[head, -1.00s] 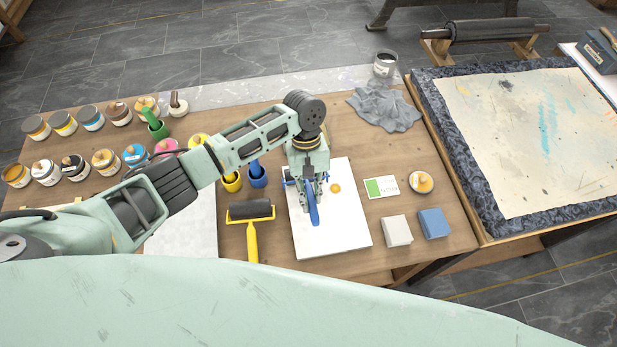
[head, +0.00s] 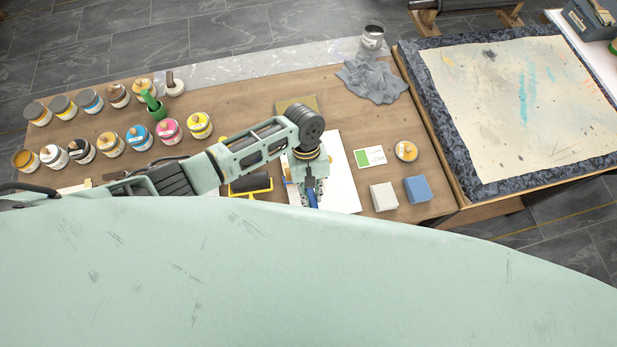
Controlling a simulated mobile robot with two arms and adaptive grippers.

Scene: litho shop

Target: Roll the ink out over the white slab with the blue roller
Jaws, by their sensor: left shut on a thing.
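The white slab (head: 345,185) lies on the wooden table. My left gripper (head: 312,190) points down over the slab and is shut on the blue roller (head: 313,199), whose blue handle shows below the fingers. A small blue part of it shows to the left of the gripper. The roller's drum is mostly hidden, so I cannot tell whether it touches the slab. No ink shows on the visible part of the slab. My right gripper is not in view.
A yellow-framed roller with a dark drum (head: 250,184) lies left of the slab. A grey block (head: 384,196), a blue block (head: 417,189), a green-and-white card (head: 370,157) and a round jar (head: 406,151) stand right. Several ink jars (head: 139,138) fill the left. A grey cloth (head: 372,80) lies behind.

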